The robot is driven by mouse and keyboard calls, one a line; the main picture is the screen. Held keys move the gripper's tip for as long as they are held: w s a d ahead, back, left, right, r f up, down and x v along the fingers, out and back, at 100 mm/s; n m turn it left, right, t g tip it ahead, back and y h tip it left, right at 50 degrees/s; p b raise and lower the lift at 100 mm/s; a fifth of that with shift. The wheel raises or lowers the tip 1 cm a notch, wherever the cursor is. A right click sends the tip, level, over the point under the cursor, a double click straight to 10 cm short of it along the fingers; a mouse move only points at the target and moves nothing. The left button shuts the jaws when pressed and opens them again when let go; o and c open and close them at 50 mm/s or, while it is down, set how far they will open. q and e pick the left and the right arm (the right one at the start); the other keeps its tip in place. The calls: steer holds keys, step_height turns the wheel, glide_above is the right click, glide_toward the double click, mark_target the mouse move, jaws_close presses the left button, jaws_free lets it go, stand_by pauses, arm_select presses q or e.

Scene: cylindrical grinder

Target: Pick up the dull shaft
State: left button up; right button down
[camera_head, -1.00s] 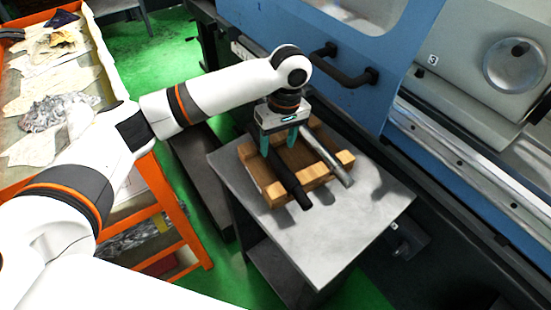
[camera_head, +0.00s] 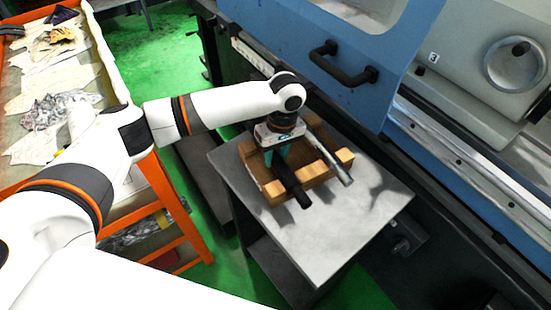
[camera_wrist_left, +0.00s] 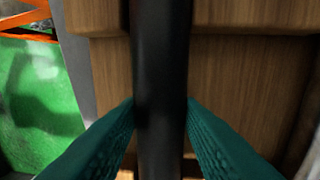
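The dull shaft is the dark, near-black bar (camera_head: 297,190), lying across a wooden rack (camera_head: 313,171) with its near end sticking out. My left gripper (camera_head: 279,160) is down over it from above. In the left wrist view the dark shaft (camera_wrist_left: 160,60) runs up the middle, and the teal fingertips (camera_wrist_left: 160,104) press against its two sides. The shaft still lies in the rack. A bright silver shaft (camera_head: 335,166) lies beside it on the right, clear of the gripper. My right gripper is not in view.
The rack stands on a grey metal table (camera_head: 330,225) with bare room at its front. A blue grinding machine (camera_head: 350,45) with a black door handle (camera_head: 340,68) stands behind and to the right. An orange cart (camera_head: 165,195) stands on the left.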

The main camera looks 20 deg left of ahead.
arm_select(q)
jaws_close()
steer(key=shift+w+r, duration=0.15)
steer(key=shift+r, duration=0.05)
